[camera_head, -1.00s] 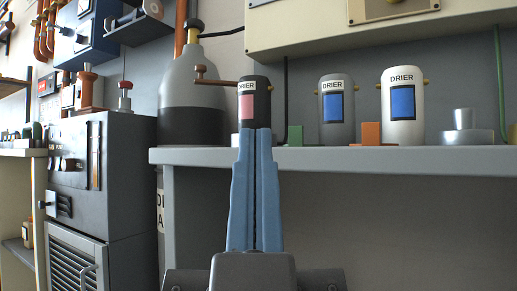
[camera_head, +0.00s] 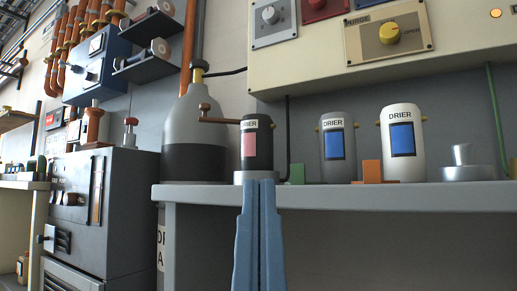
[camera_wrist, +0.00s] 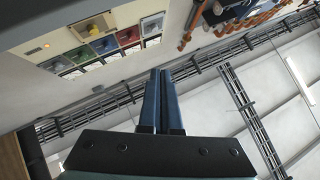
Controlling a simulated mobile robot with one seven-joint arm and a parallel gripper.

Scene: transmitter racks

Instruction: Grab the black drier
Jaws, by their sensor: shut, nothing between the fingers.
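The black drier (camera_head: 256,148) is a dark cylinder with a white DRIER label and a pink window. It stands upright on the grey shelf (camera_head: 380,197), at the shelf's left part in the head view. My gripper (camera_head: 258,183) points up in front of the shelf, its blue fingers pressed together and empty. The fingertips overlap the drier's lower end in the picture; I cannot tell how far they are from it. In the wrist view my gripper (camera_wrist: 161,72) also shows shut, and the drier is not seen there.
A grey drier (camera_head: 337,147) and a white drier (camera_head: 402,143) stand to the right, with an orange block (camera_head: 371,171) between them. A large grey bottle (camera_head: 196,135) stands left, close to the black drier. A control panel (camera_head: 400,45) hangs above.

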